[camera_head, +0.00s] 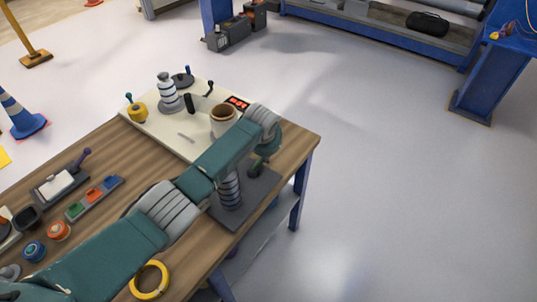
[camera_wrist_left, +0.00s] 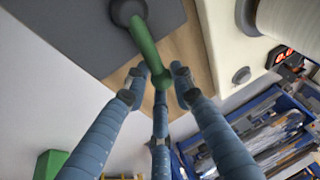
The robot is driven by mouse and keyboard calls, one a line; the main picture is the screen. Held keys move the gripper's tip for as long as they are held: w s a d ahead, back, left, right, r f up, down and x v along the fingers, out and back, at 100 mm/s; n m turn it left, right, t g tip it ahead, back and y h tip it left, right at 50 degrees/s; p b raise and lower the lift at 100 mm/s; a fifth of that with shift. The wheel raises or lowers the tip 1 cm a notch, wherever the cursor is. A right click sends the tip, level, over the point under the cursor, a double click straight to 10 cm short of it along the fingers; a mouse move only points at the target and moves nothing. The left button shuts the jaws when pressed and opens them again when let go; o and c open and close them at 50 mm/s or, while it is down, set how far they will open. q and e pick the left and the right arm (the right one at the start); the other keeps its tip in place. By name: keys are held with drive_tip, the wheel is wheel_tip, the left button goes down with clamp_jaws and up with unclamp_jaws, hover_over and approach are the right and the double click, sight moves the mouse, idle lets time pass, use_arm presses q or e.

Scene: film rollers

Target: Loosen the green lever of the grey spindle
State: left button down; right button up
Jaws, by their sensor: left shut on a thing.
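The grey spindle (camera_head: 230,190) is a ribbed grey post on a dark grey base plate (camera_head: 262,188) near the table's right edge. My left arm passes over it and hides its top. My left gripper (camera_head: 257,168) points down beside it, over the plate. In the left wrist view, the green lever (camera_wrist_left: 146,42) runs from a dark round hub (camera_wrist_left: 126,10) down to its rounded tip. The three blue fingers of my left gripper (camera_wrist_left: 158,85) are closed around that tip. My right gripper is in neither view.
Behind the spindle, a cream panel (camera_head: 160,137) carries a brown-rimmed cup (camera_head: 223,120), a striped post (camera_head: 168,92) and a yellow knob (camera_head: 137,111). A yellow ring (camera_head: 150,280) and a tray of coloured pieces (camera_head: 94,197) lie on the wooden table (camera_head: 300,148). The floor to the right is clear.

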use_arm(q)
drive_tip(key=shift+w+a+r, duration=0.2)
drive_tip(key=shift+w+r, duration=0.25)
drive_tip(key=shift+w, duration=0.05)
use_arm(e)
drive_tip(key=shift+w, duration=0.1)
use_arm(q)
drive_tip(key=c, duration=1.6)
unclamp_jaws()
drive_tip(key=shift+c, duration=0.2)
drive_tip(key=shift+o, duration=0.6)
drive_tip(key=shift+f, duration=0.2)
drive_tip(key=shift+s, duration=0.1)
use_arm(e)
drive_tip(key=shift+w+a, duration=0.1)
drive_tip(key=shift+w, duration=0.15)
use_arm(q)
drive_tip(key=shift+s+r, duration=0.25)
drive_tip(key=shift+r, duration=0.1)
drive_tip(key=v, duration=1.1)
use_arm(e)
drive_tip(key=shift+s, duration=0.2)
